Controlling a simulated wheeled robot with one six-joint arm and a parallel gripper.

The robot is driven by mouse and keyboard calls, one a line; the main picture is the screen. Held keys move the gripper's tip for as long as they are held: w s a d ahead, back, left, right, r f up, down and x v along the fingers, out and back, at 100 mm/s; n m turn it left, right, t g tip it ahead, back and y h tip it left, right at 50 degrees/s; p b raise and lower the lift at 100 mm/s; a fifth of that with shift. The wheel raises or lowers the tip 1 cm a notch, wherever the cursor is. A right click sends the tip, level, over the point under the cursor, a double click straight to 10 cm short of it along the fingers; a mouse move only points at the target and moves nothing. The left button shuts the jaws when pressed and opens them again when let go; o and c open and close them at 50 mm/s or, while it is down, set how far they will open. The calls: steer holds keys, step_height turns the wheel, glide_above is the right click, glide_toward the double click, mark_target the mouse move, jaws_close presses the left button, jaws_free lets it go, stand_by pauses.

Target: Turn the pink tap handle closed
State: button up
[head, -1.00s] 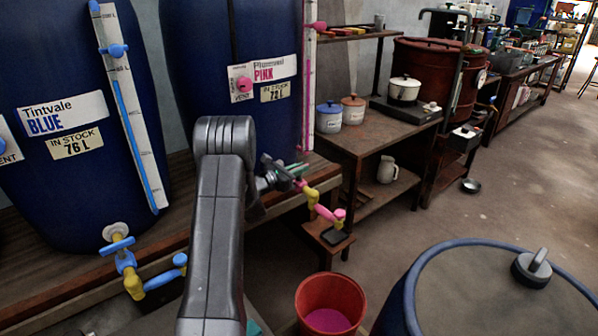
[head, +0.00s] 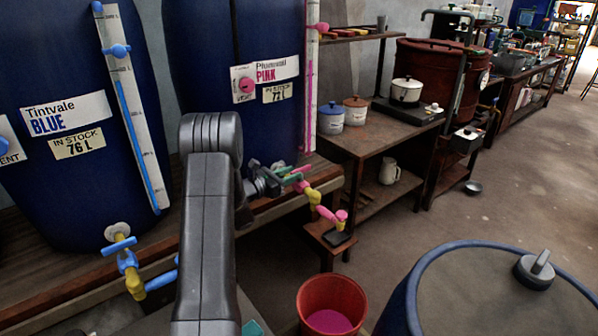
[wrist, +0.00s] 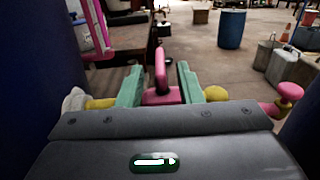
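The pink tap handle (wrist: 161,72) stands up between my gripper's two green fingers in the wrist view, with a gap on each side. My gripper (wrist: 158,80) is open around it. In the head view my gripper (head: 284,176) is at the pink vat's tap (head: 314,196), partly hidden by my arm; the handle is hard to make out there. The yellow and pink tap pipe reaches right and down from the blue-bodied pink vat (head: 210,110). A red bucket (head: 312,294) with pink liquid (head: 328,321) stands below on the right.
The blue vat (head: 45,190) with its blue tap (head: 124,258) is at left on the wooden bench (head: 60,285). A lidded blue barrel (head: 450,285) stands at front right. A small stool (head: 318,232) is behind the bucket.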

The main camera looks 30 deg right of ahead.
mark_target(301, 168)
steer(key=a, duration=0.9)
steer(key=shift+s+a, duration=0.15)
steer(key=shift+s, duration=0.2)
steer(key=d, duration=0.9)
steer(key=w+d, duration=0.1)
steer(key=d, duration=0.4)
steer(key=shift+a, duration=0.1)
steer(key=shift+a, duration=0.1)
